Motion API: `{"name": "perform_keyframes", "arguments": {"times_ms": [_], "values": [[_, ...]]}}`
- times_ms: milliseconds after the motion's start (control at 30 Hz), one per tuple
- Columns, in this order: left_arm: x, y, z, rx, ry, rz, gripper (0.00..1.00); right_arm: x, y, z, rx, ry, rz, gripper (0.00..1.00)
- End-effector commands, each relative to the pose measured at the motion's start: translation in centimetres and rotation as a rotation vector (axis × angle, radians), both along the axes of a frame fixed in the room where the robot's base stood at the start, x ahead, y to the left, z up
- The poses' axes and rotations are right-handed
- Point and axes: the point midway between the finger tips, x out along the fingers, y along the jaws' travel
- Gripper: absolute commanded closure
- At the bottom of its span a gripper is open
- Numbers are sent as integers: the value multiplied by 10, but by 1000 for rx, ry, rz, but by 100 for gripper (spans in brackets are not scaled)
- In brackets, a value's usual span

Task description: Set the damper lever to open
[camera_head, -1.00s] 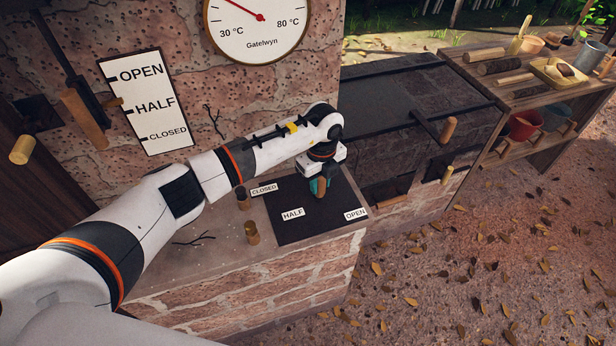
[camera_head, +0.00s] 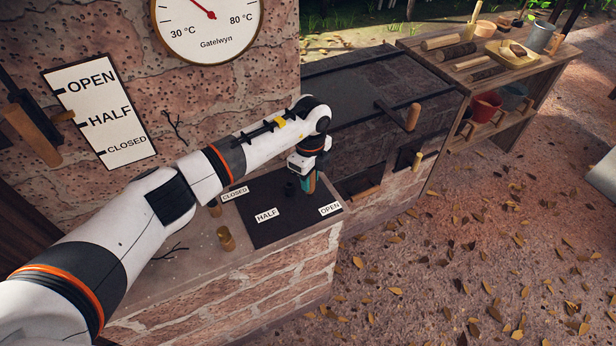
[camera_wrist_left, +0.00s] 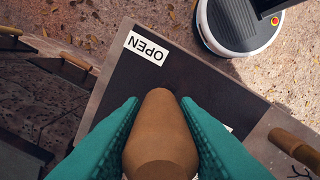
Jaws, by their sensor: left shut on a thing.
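The damper lever's brown wooden handle (camera_wrist_left: 160,130) stands between the teal fingers of my left gripper (camera_wrist_left: 160,115) in the left wrist view. My left gripper (camera_head: 309,184) is shut on it above the black plate (camera_head: 285,229); in the head view the fingers mostly hide the handle. A black round pivot (camera_head: 291,188) shows just left of the gripper. The plate carries the labels CLOSED (camera_head: 235,193), HALF (camera_head: 266,215) and OPEN (camera_head: 330,208). The gripper is on the OPEN side of the plate, close behind that label. My right gripper is not in view.
A wall sign (camera_head: 100,112) also reads OPEN, HALF and CLOSED, beside a wooden slider (camera_head: 32,133). A wooden peg (camera_head: 226,239) stands on the brick ledge. A grate with a handle (camera_head: 412,117) and a shelf of tools lie to the right.

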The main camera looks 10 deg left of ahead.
Motion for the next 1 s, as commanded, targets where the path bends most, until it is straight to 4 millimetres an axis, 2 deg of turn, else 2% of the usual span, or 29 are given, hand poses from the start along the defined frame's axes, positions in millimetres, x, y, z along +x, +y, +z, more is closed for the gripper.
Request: {"name": "perform_keyframes", "arguments": {"times_ms": [167, 200, 300, 667, 767, 1000], "values": [[3, -1, 3, -3, -10, -2, 100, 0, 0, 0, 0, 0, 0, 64], [3, -1, 3, -3, -10, -2, 65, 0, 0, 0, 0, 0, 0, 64], [2, -1, 3, -3, -8, -2, 50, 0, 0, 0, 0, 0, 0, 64], [2, 0, 6, -1, -7, 0, 50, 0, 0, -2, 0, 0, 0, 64], [2, 0, 18, -2, -8, -1, 50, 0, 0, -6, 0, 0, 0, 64], [3, 0, 68, -2, -10, -2, 50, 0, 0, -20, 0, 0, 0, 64]]}}
